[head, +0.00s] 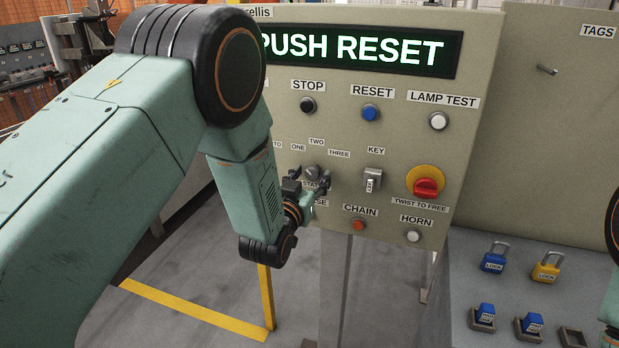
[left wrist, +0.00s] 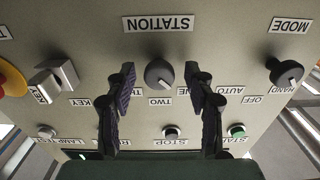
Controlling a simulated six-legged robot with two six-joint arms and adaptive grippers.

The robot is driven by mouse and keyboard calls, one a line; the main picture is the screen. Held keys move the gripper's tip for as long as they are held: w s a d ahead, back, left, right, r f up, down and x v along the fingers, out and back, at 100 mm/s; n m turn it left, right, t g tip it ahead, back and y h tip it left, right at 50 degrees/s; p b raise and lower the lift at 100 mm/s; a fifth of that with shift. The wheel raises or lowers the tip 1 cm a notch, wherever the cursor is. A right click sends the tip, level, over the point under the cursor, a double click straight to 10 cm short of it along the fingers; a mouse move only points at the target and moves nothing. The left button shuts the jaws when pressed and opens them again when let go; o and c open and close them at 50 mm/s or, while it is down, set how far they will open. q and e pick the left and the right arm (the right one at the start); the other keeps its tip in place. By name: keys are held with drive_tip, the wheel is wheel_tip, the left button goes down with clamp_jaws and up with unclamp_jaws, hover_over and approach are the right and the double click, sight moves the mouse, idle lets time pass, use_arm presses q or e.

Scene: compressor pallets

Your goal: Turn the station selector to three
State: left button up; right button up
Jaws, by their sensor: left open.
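The station selector (head: 311,172) is a small grey knob on the beige control panel (head: 462,150), under the labels ONE, TWO and THREE. Gaps show between fingers and knob in the wrist view. My right gripper is out of view.
A key switch (head: 373,182) and a red-and-yellow emergency stop (head: 425,182) sit right of the knob. A mode knob (left wrist: 286,72) is on its other side. The display reads PUSH RESET. Blue (head: 495,257) and yellow (head: 547,266) padlocks lie at lower right.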

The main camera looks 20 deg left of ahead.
use_arm(q)
drive_tip(key=shift+d, duration=0.25)
drive_tip(key=shift+c, duration=1.3)
drive_tip(key=shift+a, duration=0.35)
drive_tip(key=c, duration=0.5)
drive_tip(key=shift+d, duration=0.2)
clamp_jaws()
drive_tip(key=shift+a, duration=0.1)
